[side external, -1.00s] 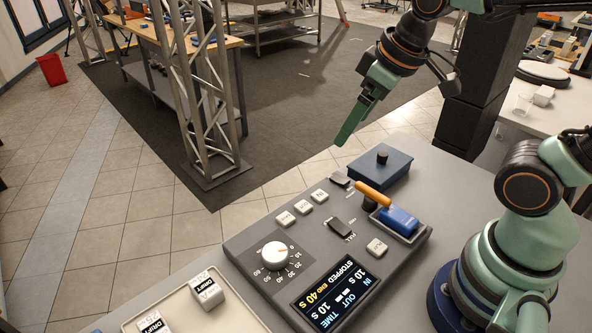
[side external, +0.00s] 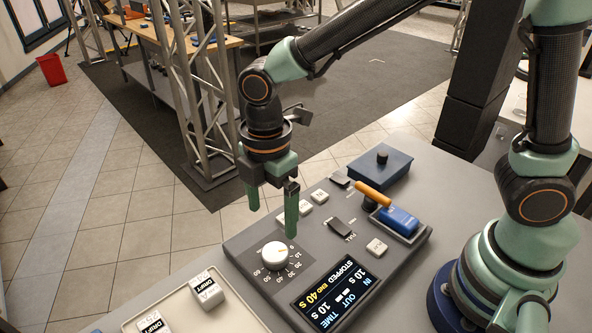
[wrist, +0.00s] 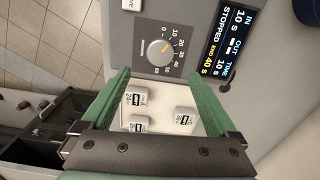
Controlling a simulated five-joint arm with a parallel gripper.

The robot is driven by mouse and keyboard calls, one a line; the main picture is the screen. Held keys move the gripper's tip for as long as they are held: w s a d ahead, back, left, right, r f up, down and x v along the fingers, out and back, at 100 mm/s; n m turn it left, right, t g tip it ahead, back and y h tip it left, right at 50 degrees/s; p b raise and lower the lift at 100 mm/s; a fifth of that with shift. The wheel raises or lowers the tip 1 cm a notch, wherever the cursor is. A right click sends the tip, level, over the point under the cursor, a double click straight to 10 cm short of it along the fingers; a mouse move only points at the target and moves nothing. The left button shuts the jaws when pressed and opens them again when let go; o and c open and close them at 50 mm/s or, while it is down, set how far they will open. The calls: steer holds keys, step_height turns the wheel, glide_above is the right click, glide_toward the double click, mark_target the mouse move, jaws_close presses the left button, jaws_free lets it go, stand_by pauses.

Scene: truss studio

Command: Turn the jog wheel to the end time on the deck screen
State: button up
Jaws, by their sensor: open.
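The white jog wheel (side external: 275,255) sits on the grey deck, with a numbered scale beside it. In the wrist view the wheel (wrist: 160,53) shows an orange pointer line aimed near the low-number end of the scale, about the 10. The deck screen (side external: 336,292) reads STOPPED, END 40 S, IN 10 S, OUT with dashes, and TIME 10 S; it also shows in the wrist view (wrist: 229,38). My gripper (side external: 272,210) points down above the wheel, its green fingers apart and empty. In the wrist view the wheel lies just beyond and between the fingertips (wrist: 163,75).
Square white keys (side external: 304,207), a dark lever (side external: 341,227) and a blue block with an orange handle (side external: 399,220) stand on the deck. A dark blue box (side external: 380,165) is at its far end. A pale tray (side external: 185,306) holds several DRIFT-labelled blocks.

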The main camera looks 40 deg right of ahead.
mark_target(275, 252)
step_height(275, 252, down, 10)
steer(key=shift+r, duration=0.1)
stand_by(0.4)
steer(key=c, duration=1.4)
